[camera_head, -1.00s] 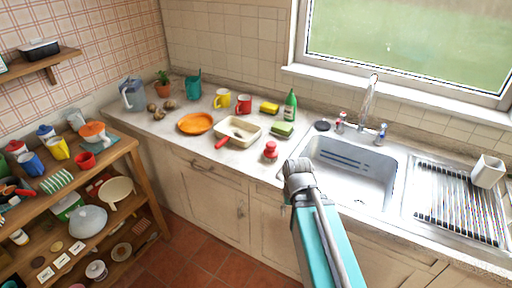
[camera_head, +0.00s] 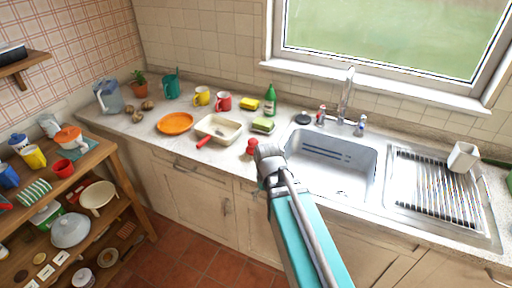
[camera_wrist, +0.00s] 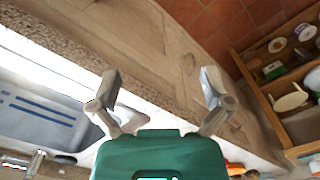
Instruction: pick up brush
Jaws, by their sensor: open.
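No brush can be made out for certain. A red handle (camera_head: 204,141) sticks out at the front left of a cream rectangular dish (camera_head: 233,135) on the counter. I cannot tell whether it is a brush's handle or part of the dish. A small red object (camera_head: 252,147) stands to the right of the dish. My gripper (camera_wrist: 160,85) is open and empty in the wrist view, its two fingers spread above the counter's front edge and cabinet fronts. In the head view my arm reaches toward the counter before the sink, and the fingers are not clearly visible.
The sink (camera_head: 330,165) and drying rack (camera_head: 435,188) lie to the right. An orange plate (camera_head: 175,123), mugs, sponges and a green bottle (camera_head: 270,100) crowd the counter. A wooden shelf unit (camera_head: 110,148) with dishes stands at left. The floor between is clear.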

